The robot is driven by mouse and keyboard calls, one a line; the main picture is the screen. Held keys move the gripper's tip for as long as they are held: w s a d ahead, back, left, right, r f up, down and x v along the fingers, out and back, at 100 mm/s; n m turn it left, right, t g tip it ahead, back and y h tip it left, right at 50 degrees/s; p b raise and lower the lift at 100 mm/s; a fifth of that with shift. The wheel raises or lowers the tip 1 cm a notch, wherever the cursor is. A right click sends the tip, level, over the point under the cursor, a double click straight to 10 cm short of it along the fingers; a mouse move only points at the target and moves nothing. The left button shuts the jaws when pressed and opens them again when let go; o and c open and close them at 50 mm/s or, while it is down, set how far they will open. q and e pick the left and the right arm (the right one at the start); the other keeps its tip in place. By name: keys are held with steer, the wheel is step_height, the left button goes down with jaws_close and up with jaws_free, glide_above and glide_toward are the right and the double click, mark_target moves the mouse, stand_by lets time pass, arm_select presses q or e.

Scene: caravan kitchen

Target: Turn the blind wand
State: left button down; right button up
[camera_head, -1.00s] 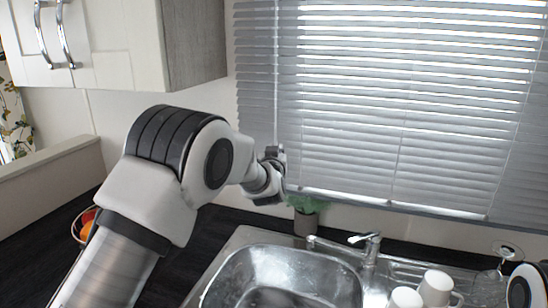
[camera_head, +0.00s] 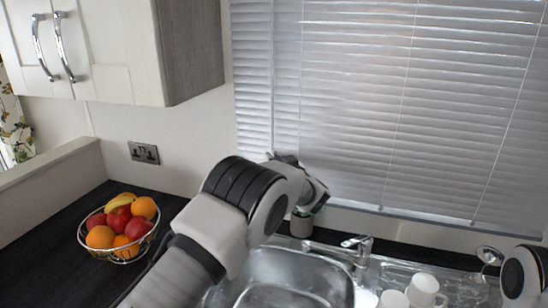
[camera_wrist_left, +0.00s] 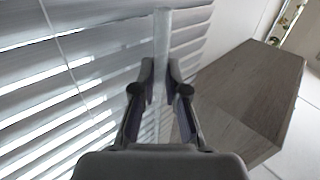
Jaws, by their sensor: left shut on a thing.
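The blind (camera_head: 400,110) covers the window behind the sink, its grey-white slats mostly tilted shut in the head view. The slats also show in the left wrist view (camera_wrist_left: 50,75), with bright gaps between them. The blind wand (camera_wrist_left: 162,35) is a thin, clear rod standing upright between the fingers of my left gripper (camera_wrist_left: 161,78), which is shut on it. In the head view my left arm reaches to the blind's lower left part; its fingertips and the wand are hard to make out there. My right gripper is not in view.
A wall cabinet (camera_head: 120,50) hangs at the upper left; its wooden side (camera_wrist_left: 255,90) is close by. Below are a wire bowl of fruit (camera_head: 120,230), a potted plant (camera_head: 301,225), the sink (camera_head: 330,285), a tap (camera_head: 357,243) and white cups (camera_head: 424,287).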

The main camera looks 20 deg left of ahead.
arm_select(q)
steer(key=shift+r, duration=0.25)
steer(key=c, duration=1.5)
jaws_free()
step_height(320, 180, up, 10)
steer(key=shift+f, duration=0.1)
